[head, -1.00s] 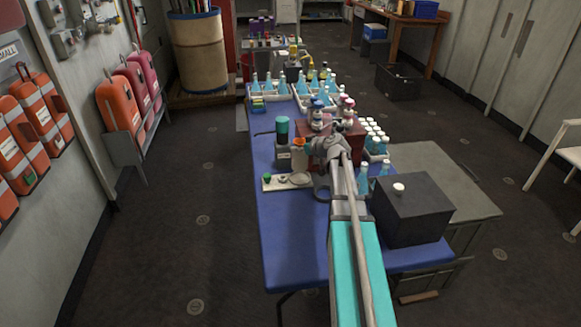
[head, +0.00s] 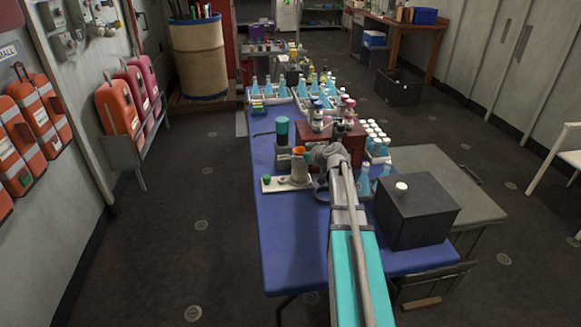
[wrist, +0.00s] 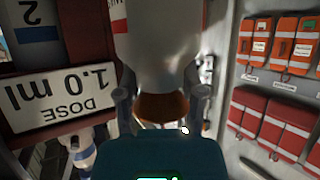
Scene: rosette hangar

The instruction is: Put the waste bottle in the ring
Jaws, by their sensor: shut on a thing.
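The waste bottle (head: 298,168), pale with an orange top, is upright over the right part of a white board (head: 270,188). Its base hides the ring there, and I cannot tell whether it is in the ring, touching it or just above it. My gripper (head: 311,160) reaches the bottle from the right and is shut on it. In the wrist view the pale bottle body (wrist: 160,45) and its orange part (wrist: 162,107) sit between the two fingers of my gripper (wrist: 163,95). A green knob (head: 266,180) is at the board's left end.
A dark red box (head: 345,142) with small vials stands just behind my gripper; its DOSE label (wrist: 70,95) fills the wrist view's left. A teal-capped container (head: 282,130) is behind the bottle. A dark box (head: 415,210) stands at right. The blue table (head: 292,235) is clear in front.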

